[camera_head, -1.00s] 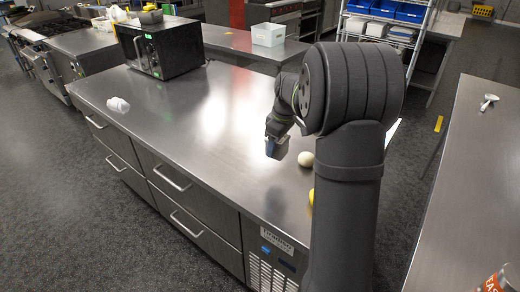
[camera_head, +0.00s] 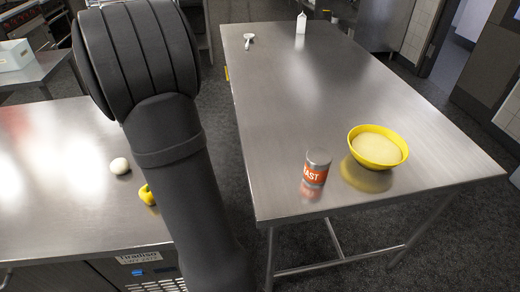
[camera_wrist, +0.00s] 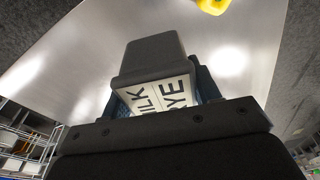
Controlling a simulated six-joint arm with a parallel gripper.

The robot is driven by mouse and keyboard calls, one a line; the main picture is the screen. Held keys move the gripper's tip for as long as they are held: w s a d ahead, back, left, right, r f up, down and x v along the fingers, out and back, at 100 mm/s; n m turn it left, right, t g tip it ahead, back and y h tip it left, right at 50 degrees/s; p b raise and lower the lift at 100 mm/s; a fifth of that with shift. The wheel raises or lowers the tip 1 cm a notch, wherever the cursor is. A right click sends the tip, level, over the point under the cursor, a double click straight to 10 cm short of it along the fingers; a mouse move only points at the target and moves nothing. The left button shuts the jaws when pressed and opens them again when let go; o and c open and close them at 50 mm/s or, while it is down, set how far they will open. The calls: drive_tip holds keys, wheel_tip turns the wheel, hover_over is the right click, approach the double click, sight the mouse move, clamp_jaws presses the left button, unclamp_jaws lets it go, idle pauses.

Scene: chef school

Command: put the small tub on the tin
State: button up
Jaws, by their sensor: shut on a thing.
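The tin (camera_head: 316,167), silver with a red-orange label, stands upright near the front edge of the right-hand steel table. The small tub (camera_wrist: 158,93) is between the fingers of my gripper (camera_wrist: 160,86) in the wrist view. It has a white label with large dark letters, and a dark grey part shows above it. My gripper is shut on it. In the head view my gripper and the tub are hidden behind my arm on the left, away from the tin.
A yellow bowl (camera_head: 378,147) with pale contents stands right of the tin. A white carton (camera_head: 301,24) and a light utensil (camera_head: 249,38) are at the table's far end. The left counter (camera_head: 50,215) holds a white round item (camera_head: 120,166) and a yellow item (camera_head: 147,195). A floor gap separates the tables.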

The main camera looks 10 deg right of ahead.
drive_tip(key=s+d+r+m+t, duration=0.1)
drive_tip(key=d+r+m, duration=0.25)
drive_tip(key=d, duration=1.25)
drive_tip(key=s+d+r+m, duration=0.15)
drive_tip(key=d+m, duration=0.25)
drive_tip(key=d, duration=1.2)
drive_tip(key=s+d+r+m+h, duration=0.15)
drive_tip(key=s+d+m, duration=0.25)
drive_tip(key=s+d, duration=0.65)
drive_tip(key=s+d+r+m, duration=0.35)
drive_tip(key=s+d, duration=0.55)
drive_tip(key=d, duration=0.3)
approach(318, 153)
drive_tip(key=shift+f+m, duration=0.3)
drive_tip(key=shift+f, duration=0.2)
drive_tip(key=shift+w+a+f, duration=0.15)
drive_tip(key=shift+w+f, duration=0.05)
drive_tip(key=shift+f, duration=1.9)
drive_tip(key=shift+f, duration=0.15)
